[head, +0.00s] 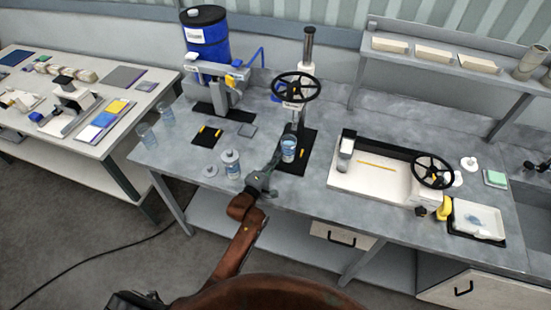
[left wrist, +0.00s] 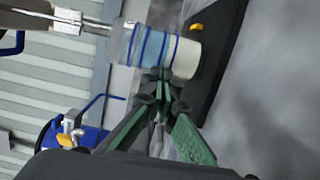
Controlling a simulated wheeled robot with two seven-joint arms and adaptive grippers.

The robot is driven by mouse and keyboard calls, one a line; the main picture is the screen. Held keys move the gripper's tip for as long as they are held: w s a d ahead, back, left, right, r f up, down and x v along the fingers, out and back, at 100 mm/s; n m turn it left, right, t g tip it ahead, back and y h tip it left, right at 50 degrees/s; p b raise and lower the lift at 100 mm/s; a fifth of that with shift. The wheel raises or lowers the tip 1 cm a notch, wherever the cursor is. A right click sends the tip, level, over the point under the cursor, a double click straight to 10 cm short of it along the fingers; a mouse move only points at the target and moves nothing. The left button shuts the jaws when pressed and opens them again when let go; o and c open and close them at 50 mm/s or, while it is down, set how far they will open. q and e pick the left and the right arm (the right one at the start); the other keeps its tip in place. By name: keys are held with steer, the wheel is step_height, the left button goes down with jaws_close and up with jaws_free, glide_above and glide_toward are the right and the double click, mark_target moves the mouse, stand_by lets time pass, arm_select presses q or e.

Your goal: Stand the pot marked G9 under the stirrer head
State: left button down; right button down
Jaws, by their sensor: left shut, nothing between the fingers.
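A small pot with blue bands (head: 289,149) stands upright on the black base plate (head: 293,167) of the stirrer, below the stirrer head (head: 292,106). I cannot read its mark. In the left wrist view the pot (left wrist: 187,57) appears sideways, with the metal stirrer shaft (left wrist: 95,28) pointing at its open end. My left gripper (head: 270,172) is shut and empty, in front of the pot. Its fingertips (left wrist: 160,82) look close to the pot's side; I cannot tell whether they touch. Another blue-labelled pot (head: 232,170) stands to the left. My right gripper is not in view.
The stirrer's handwheel (head: 296,87) and column (head: 308,48) rise above the pot. A white tray with a press (head: 375,180) lies to the right. Bench between base and tray is clear.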

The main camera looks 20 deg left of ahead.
arm_select(q)
steer(key=shift+w+d+r+p, duration=0.2)
steer(key=shift+w+d+p, duration=0.3)
steer(key=shift+d, duration=0.35)
steer(key=shift+w+d+f, duration=0.1)
steer(key=shift+w, duration=0.05)
